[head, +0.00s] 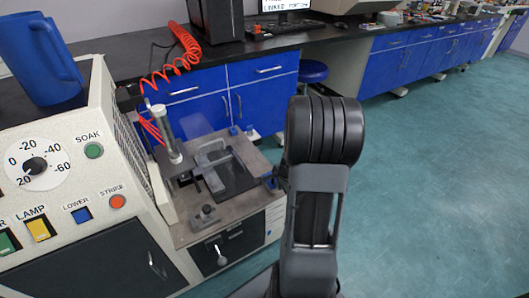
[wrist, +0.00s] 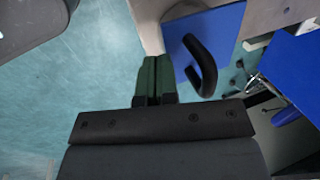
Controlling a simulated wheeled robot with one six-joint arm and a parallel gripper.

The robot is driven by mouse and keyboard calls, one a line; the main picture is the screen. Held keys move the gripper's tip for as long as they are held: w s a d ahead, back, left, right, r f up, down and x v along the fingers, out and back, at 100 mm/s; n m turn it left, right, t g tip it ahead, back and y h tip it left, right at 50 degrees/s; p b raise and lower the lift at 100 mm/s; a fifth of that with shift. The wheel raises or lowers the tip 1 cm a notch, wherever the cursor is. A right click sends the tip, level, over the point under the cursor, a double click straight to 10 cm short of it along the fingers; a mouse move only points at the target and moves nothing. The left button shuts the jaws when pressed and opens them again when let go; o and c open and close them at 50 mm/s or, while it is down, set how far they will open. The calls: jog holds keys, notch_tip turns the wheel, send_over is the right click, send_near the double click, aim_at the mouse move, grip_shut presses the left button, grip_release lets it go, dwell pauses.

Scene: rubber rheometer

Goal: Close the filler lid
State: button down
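A blue flat panel (wrist: 220,25) with a black curved handle (wrist: 203,65) shows at the upper middle of the wrist view, set against a pale surface. It looks like the filler lid, but I cannot tell for certain, nor whether it is open or closed. My gripper (wrist: 156,60) has two green fingers pressed side by side with only a thin line between them, and nothing shows in them. It is just left of the handle, apparently apart from it. In the head view my own arm hides the gripper, and I cannot clearly make out the lid.
A cream control panel (head: 80,160) with knobs and buttons stands at the left, with a blue jug (head: 38,58) on top. A bench machine (head: 225,220) stands beside it. Blue cabinets (head: 415,55) line the back. The green floor (head: 430,190) at the right is clear.

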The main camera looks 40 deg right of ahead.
jog(key=s+r+p, duration=0.5)
jog(key=s+r, duration=0.2)
jog(key=s, duration=0.2)
jog(key=shift+s+a+r, duration=0.15)
jog(key=shift+a+r, duration=0.2)
jog(key=a+r+n+p, duration=0.6)
jog(key=r+p, duration=0.3)
jog(key=r, duration=0.5)
jog(key=w+a+r+n+p, duration=0.1)
jog(key=a+r+n+p, duration=0.5)
jog(key=r, duration=0.8)
jog(key=w+a+r+n+p, duration=0.1)
jog(key=a+r+n+p, duration=0.6)
jog(key=r+p, duration=0.5)
notch_tip(320, 180, up, 2)
jog(key=shift+a+r+p, duration=0.2)
jog(key=shift+a+p, duration=0.15)
jog(key=shift+a, duration=0.6)
